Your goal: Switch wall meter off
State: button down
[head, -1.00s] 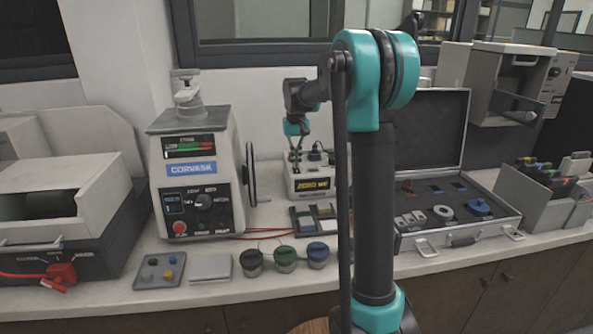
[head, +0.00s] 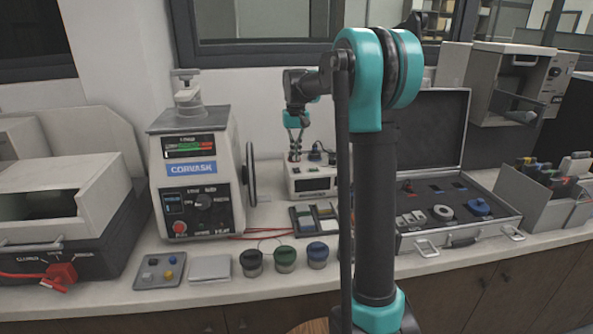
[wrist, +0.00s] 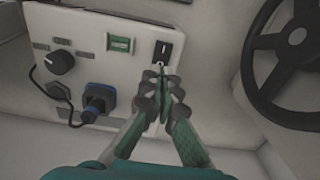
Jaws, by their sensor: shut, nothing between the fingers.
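The wall meter (head: 313,183) is a small pale box on the counter beside the press, with a blank-looking dark front window in the head view. The wrist view shows its panel (wrist: 98,20) with a black switch (wrist: 163,53), a small green window (wrist: 120,45), a black knob (wrist: 60,62) and a blue plug (wrist: 98,101). My gripper (wrist: 160,68) is shut and empty, its fingertips at the lower end of the black switch. I cannot tell whether they touch it. In the head view my gripper (head: 295,157) points down at the meter's left part.
The mounting press (head: 196,180) stands left of the meter; its dark handwheel (wrist: 290,60) is close on the right in the wrist view. Several small jars (head: 285,259) and a tray (head: 160,271) stand in front. An open case (head: 460,235) lies to the right.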

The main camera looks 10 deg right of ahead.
aim_at(296, 168)
jog(key=shift+r, duration=1.9)
